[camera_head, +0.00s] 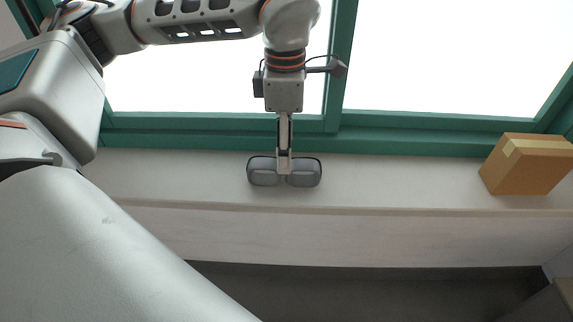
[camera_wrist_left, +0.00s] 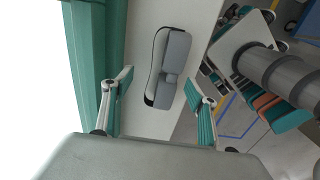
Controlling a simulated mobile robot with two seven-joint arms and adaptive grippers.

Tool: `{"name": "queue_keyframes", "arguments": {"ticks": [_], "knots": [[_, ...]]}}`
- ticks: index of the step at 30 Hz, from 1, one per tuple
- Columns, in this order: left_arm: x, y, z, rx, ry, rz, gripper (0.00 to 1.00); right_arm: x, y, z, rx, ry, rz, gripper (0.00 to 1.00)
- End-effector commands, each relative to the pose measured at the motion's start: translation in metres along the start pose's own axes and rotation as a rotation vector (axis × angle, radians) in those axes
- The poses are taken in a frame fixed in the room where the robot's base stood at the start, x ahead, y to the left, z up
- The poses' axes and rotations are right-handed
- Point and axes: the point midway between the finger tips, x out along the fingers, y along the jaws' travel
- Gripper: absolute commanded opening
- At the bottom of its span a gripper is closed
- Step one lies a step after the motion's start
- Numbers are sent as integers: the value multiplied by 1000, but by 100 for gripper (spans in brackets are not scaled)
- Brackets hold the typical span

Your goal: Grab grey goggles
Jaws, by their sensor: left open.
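The grey goggles (camera_head: 264,178) lie on the pale window sill (camera_head: 400,185), near the middle of the head view. They have two grey lens areas and a dark rim. In the left wrist view the goggles (camera_wrist_left: 172,68) lie ahead of and between the two spread fingers. My left gripper (camera_head: 285,172) points at the middle of the goggles and covers part of them in the head view. It is open in the wrist view (camera_wrist_left: 163,84), with nothing between its fingertips. The exact gap between fingertips and goggles is unclear. My right gripper is not in view.
A cardboard box (camera_head: 528,164) stands on the sill at the right. A green window frame (camera_head: 420,137) runs behind the sill. The sill's front edge drops off below the goggles. The sill between goggles and box is clear.

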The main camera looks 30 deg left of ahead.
Motion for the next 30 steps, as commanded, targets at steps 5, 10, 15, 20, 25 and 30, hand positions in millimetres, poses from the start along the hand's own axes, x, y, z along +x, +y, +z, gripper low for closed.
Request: {"name": "queue_keyframes", "arguments": {"ticks": [5, 10, 15, 20, 25, 30], "knots": [[22, -6, -2, 2, 2, -3, 58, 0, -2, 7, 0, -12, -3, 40], [45, -8, -3, 1, 1, -2, 58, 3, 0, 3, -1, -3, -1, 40], [53, -8, -3, 2, -1, 0, 58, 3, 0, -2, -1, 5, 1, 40], [53, -8, -3, 1, -2, 0, 58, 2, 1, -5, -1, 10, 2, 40], [53, -8, -3, 1, -1, 0, 22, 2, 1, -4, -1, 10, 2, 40], [53, -8, -3, 1, -1, 0, 16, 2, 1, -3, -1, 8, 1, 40]]}}
